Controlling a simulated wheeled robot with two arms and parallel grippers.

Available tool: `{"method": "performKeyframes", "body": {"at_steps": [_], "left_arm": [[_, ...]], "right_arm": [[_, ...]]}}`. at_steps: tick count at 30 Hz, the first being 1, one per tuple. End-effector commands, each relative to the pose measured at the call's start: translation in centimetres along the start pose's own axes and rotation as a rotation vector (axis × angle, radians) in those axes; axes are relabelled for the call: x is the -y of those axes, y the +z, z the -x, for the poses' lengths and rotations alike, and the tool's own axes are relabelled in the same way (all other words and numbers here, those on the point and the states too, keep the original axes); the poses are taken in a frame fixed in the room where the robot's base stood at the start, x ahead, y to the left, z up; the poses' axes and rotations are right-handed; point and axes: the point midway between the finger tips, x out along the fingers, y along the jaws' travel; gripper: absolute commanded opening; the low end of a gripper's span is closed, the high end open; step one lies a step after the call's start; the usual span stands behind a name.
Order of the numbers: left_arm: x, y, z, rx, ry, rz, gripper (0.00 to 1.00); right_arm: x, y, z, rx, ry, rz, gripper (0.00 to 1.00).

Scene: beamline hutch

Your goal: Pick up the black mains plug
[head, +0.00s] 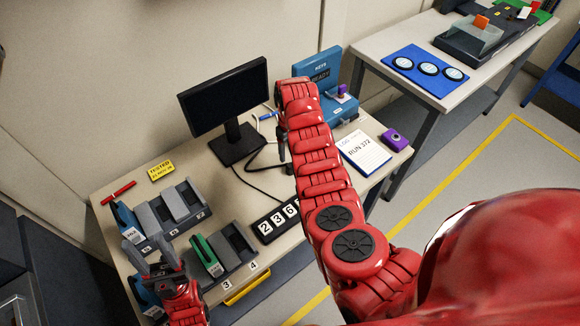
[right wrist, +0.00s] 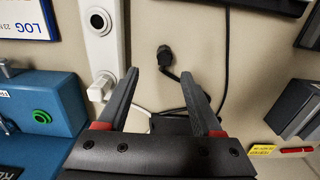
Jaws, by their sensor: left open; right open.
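The black mains plug (right wrist: 166,57) lies on the beige table in the right wrist view, with its black cable curving away below it. My right gripper (right wrist: 160,74) is open and empty. Its fingertips point toward the plug, which shows between and just beyond them; the height gap is hard to judge. In the head view my right gripper (head: 282,150) hangs over the table behind my red arm, and I cannot make out the plug there. My left gripper (head: 163,262) is open at the front left, over the grey holders.
A white socket strip (right wrist: 101,35) with a white plug (right wrist: 101,88) lies beside the plug. A blue key box (head: 340,108), monitor (head: 226,97), log sheet (head: 363,152) and number block (head: 276,221) stand around. Grey holders (head: 222,255) fill the front left.

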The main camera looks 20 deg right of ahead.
Motion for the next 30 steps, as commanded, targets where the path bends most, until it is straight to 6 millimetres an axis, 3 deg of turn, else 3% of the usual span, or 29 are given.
{"method": "performKeyframes", "body": {"at_steps": [7, 17, 23, 25, 30], "left_arm": [[0.0, -0.1, -0.7, 0.0, 0.0, 0.0, 0.5], [0.1, -0.3, -1.5, 0.0, 0.0, 0.0, 0.5], [0.1, -0.4, -2.3, 0.0, 0.0, 0.0, 0.5], [0.1, -0.2, -1.0, 0.0, 0.0, 0.0, 0.5], [0.0, -0.1, -0.8, 0.0, 0.0, 0.0, 0.5]], "right_arm": [[0.0, 0.0, -2.2, 0.001, -0.001, -0.002, 0.67], [0.2, 0.2, -3.4, 0.001, 0.0, 0.0, 0.67], [0.7, 0.7, -5.4, 0.001, -0.001, -0.002, 0.67], [0.7, 0.8, -7.2, 0.001, -0.002, -0.004, 0.67], [0.8, 0.5, -7.9, -0.005, 0.002, 0.0, 0.67]]}}
